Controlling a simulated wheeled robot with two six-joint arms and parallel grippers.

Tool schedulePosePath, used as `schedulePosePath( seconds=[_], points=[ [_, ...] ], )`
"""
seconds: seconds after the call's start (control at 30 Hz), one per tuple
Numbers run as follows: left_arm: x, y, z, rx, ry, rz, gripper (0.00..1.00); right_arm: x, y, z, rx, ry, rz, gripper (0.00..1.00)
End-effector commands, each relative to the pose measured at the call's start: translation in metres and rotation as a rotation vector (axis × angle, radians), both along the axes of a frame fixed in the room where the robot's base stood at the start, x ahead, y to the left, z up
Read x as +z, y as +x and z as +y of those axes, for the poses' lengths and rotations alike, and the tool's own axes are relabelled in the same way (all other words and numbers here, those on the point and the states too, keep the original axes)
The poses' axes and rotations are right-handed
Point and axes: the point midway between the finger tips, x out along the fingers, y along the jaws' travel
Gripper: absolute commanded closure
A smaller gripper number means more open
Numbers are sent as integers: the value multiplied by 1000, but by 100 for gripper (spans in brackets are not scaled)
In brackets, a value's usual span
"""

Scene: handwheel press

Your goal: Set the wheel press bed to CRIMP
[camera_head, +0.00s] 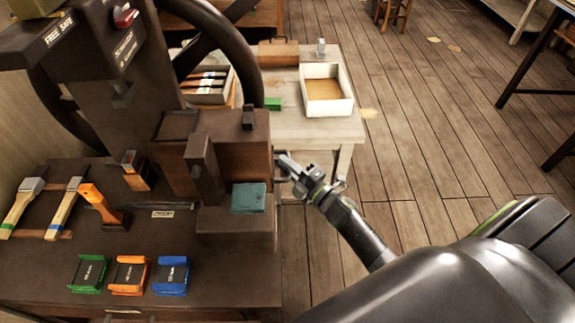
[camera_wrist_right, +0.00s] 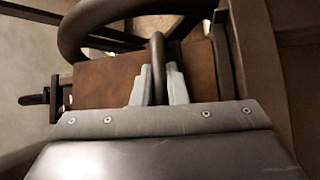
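The dark wheel press (camera_head: 120,100) stands at the left in the head view, with its large handwheel (camera_head: 245,50) at the top. A teal block (camera_head: 248,197) sits on its low front ledge. My right gripper (camera_head: 283,166) is at the right side of the press's brown block (camera_head: 237,150). In the right wrist view, its two pale fingers (camera_wrist_right: 158,85) stand close on both sides of a dark upright bar (camera_wrist_right: 158,60) and appear shut on it. The handwheel rim (camera_wrist_right: 72,38) curves behind at upper left. No CRIMP marking is readable. My left gripper is not in view.
Green (camera_head: 88,273), orange (camera_head: 129,274) and blue (camera_head: 172,275) trays lie on the bench front. Wooden-handled tools (camera_head: 65,208) lie at the left. A pale table (camera_head: 300,125) behind holds a white tray (camera_head: 345,100). Plank floor at the right is open.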

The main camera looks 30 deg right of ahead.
Motion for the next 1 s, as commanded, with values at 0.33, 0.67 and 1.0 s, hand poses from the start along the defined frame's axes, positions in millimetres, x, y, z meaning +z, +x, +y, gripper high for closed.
schedulePosePath(
  seconds=[0.33,0.67,1.0],
  points=[
    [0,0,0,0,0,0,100,0,0,0,0,0,1,100],
    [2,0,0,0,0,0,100,0,17,36,0,4,-1,100],
    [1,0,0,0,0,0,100,-1,37,77,0,0,2,100]
  ],
)
